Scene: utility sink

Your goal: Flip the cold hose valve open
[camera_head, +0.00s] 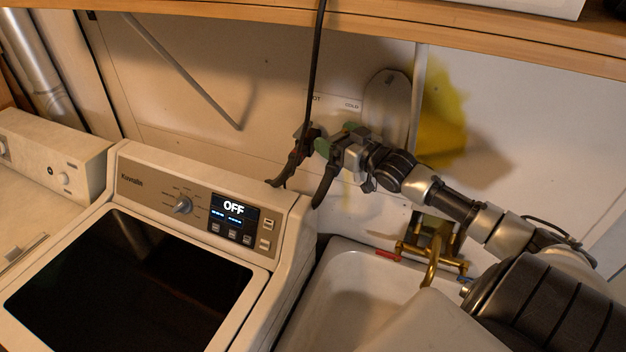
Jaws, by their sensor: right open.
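The wall behind the washer has a "COLD" label (351,104) and a partly hidden "HOT" label (315,99). My right gripper (336,143) is open just below the "COLD" label, with its fingers at the cold hose valve. The gripper hides most of that valve, so I cannot tell its lever position or whether a finger touches it. A black hose (325,186) hangs below the gripper. The reddish hot valve (311,134) is just left of it, with its own dark hose (294,166). My left gripper is out of view.
A washer (190,232) with an "OFF" display stands below left of the valves. A white sink (340,285) with a brass faucet (432,250) lies below my right arm. A black cord (316,60) hangs in front of the hot valve. A wooden shelf (250,20) crosses above.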

